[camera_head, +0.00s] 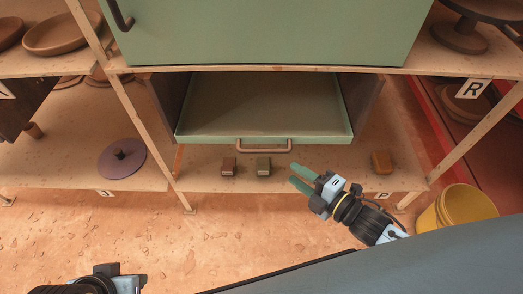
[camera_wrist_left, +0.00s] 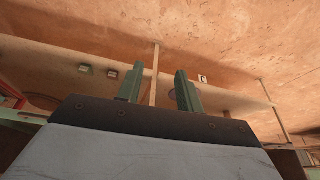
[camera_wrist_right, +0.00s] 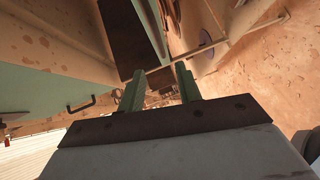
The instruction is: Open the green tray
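The green tray (camera_head: 265,108) hangs under the upper shelf board, and its inside shows empty. It stands out in front of the dark side panels' back part; how far it slides is hidden. Its brown bar handle (camera_head: 263,146) is at the middle of its front edge. My right gripper (camera_head: 298,177) is open and empty, below and right of the handle, clear of it, pointing left. Its parted fingers also show in the right wrist view (camera_wrist_right: 160,90). My left gripper is open and empty in the left wrist view (camera_wrist_left: 157,88); only its arm end shows at the head view's bottom left.
A green cabinet (camera_head: 270,30) with a dark handle stands above. Small brown (camera_head: 228,167) and green (camera_head: 264,166) blocks, an orange-brown block (camera_head: 381,162) and a purple lid (camera_head: 122,158) lie on the lower shelf. A yellow bucket (camera_head: 460,207) stands right. The floor in front is clear.

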